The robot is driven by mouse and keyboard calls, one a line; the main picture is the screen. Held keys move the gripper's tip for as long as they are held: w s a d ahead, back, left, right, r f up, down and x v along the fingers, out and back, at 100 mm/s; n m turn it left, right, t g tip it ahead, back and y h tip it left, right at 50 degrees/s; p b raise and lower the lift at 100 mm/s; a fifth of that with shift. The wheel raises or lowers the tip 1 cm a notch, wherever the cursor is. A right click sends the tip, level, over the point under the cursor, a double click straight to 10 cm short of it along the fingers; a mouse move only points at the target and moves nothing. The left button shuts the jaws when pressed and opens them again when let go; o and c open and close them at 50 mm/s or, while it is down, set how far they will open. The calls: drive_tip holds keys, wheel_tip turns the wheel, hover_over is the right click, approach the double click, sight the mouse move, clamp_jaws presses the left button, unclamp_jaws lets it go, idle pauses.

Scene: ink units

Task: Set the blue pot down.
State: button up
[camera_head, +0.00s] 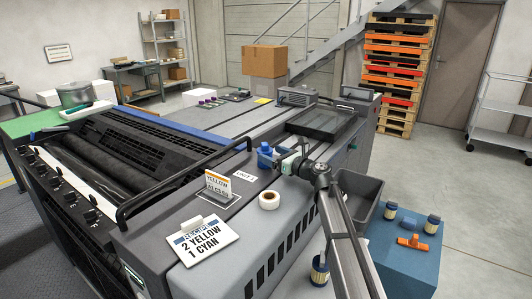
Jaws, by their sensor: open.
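The blue pot (265,150) is on the grey machine top (232,236), near the middle of the view, beside a small white label reading UNIT 1. It looks upright. My gripper (279,158) is right at the pot, reaching in from the right, and is open. The fingertips are small and partly merge with the pot, so I cannot tell whether they touch it. Part of the pot's right side is hidden by the gripper.
A dark bin (362,198) and a blue cabinet (408,254) with small pots are to the right. A black rail (180,180) rises to the left.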

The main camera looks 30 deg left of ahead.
drive_tip(key=d, duration=0.4)
drive_tip(key=s+d, duration=0.1)
drive_tip(key=d, duration=0.2)
drive_tip(key=shift+s+d, duration=0.1)
